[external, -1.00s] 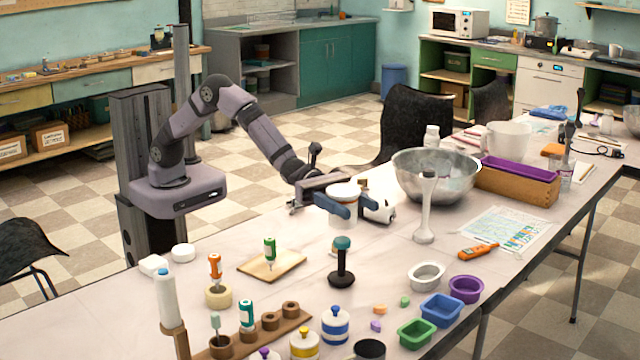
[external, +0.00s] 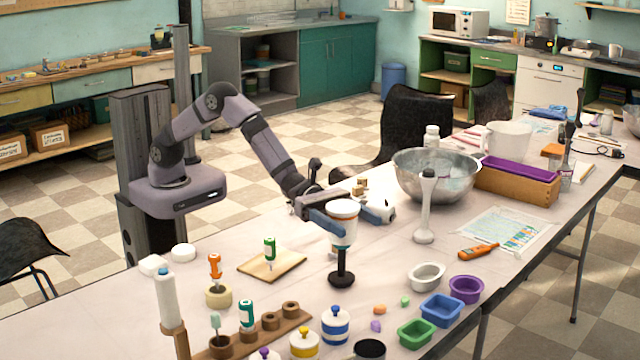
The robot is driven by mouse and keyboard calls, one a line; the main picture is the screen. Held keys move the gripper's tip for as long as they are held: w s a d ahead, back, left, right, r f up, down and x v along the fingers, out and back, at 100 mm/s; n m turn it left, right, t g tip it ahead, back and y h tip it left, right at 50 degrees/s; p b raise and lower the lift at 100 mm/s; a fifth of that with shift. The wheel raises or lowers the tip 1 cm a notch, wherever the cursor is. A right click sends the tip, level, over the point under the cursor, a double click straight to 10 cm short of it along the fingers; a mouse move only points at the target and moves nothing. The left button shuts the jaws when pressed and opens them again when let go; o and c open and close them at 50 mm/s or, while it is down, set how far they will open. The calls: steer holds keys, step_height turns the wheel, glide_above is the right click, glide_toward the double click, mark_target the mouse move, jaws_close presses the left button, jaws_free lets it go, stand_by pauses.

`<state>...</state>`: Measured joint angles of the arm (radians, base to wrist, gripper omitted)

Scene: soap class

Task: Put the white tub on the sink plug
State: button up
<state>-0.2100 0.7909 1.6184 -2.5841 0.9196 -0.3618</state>
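The white tub (external: 344,209) is upright between the blue fingers of my gripper (external: 350,222), which is shut on it. The near finger crosses the tub's lower front. The sink plug (external: 341,279) stands on the table directly below the tub in the picture.
A metal bowl (external: 436,173) and a pale upright tool (external: 426,208) stand to the right. A wooden board (external: 272,265) with a green bottle (external: 269,249) lies to the left. Small coloured trays (external: 441,309) and lidded jars (external: 335,326) are in front.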

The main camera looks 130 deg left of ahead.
steer(key=shift+r, duration=0.15)
steer(key=b+v, duration=0.1)
steer(key=v, duration=1.1)
steer(key=shift+b, duration=0.3)
